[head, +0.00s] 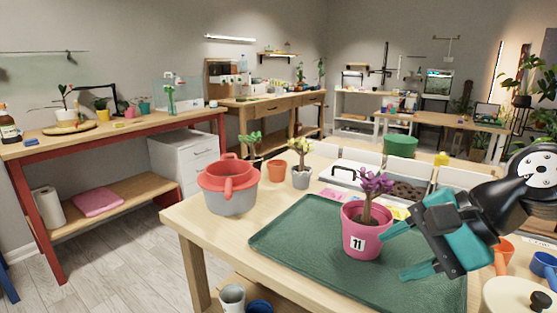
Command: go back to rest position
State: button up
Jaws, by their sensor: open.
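My gripper (394,256) comes in from the right on its dark arm. Its two teal fingers are open and point left, with nothing seen between them. A pink pot (366,240) marked 11 holds a purple-leaved plant (374,188) and stands upright on a green tray (300,232). The fingertips are just right of the pot. The upper fingertip overlaps the pot's right edge in the picture; I cannot tell if it touches.
A grey and red watering can (230,195), a terracotta pot (276,171) and a small grey pot (301,178) stand left of and behind the tray. An orange container (503,254), a blue cup (545,268) and a lidded jar (510,297) stand at the right. The tray's left part is bare.

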jog(key=s+a+n+g+h, duration=0.35)
jog(key=s+n, duration=0.75)
jog(key=n, duration=0.7)
notch_tip(320, 180, up, 11)
jog(key=p, duration=1.2)
jog(key=shift+d+r, duration=0.15)
jog(key=shift+d, duration=0.3)
jog(key=shift+h, duration=0.25)
